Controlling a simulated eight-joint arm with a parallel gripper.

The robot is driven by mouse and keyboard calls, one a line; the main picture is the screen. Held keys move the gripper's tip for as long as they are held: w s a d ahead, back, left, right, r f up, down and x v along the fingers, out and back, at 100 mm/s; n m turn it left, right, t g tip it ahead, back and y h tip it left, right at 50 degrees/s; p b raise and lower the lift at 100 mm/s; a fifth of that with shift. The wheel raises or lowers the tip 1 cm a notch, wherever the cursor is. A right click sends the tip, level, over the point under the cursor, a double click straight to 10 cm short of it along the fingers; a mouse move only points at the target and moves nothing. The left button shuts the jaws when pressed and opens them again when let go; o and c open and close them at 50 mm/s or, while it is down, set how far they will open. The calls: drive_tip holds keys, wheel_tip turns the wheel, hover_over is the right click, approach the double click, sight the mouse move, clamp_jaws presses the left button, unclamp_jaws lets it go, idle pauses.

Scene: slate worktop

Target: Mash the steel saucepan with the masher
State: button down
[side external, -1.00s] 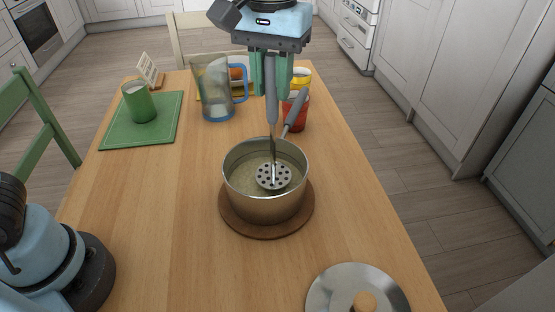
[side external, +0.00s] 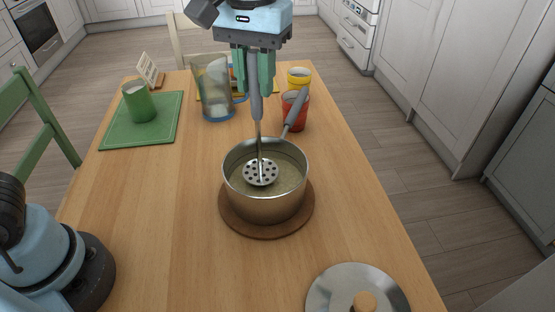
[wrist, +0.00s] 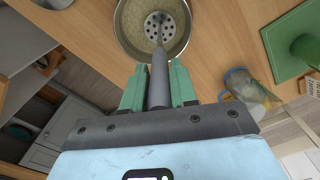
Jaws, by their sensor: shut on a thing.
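The steel saucepan (side external: 265,200) stands on a round brown wooden trivet (side external: 229,222), holding pale yellowish contents. My gripper (side external: 254,82) is above and behind the pan, shut on the grey handle of the masher (side external: 261,172). The masher hangs upright with its round perforated head inside the pan's rim, over the contents; I cannot tell whether it touches them. In the wrist view the gripper (wrist: 159,88) holds the masher handle (wrist: 160,75), and the head lies within the saucepan's rim (wrist: 119,34). The pan's handle (side external: 297,108) points to the back right.
A lid with a wooden knob (side external: 335,285) lies at the front right. A red cup (side external: 295,118) and yellow cup (side external: 300,75) stand behind the pan handle. A clear pitcher (side external: 213,90) and green cup (side external: 140,103) on a green mat (side external: 165,130) stand at the back left.

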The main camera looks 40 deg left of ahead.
sight(257, 103)
drive_tip(key=shift+f, duration=0.1)
drive_tip(key=shift+f, duration=2.3)
drive_tip(key=shift+r, duration=2.45)
drive_tip(key=shift+s+d+f, duration=0.9)
drive_tip(key=shift+d+f, duration=0.05)
drive_tip(key=shift+f, duration=1.5)
drive_tip(key=shift+r, duration=2.4)
wheel_tip(257, 103, up, 8)
drive_tip(key=shift+f, duration=0.25)
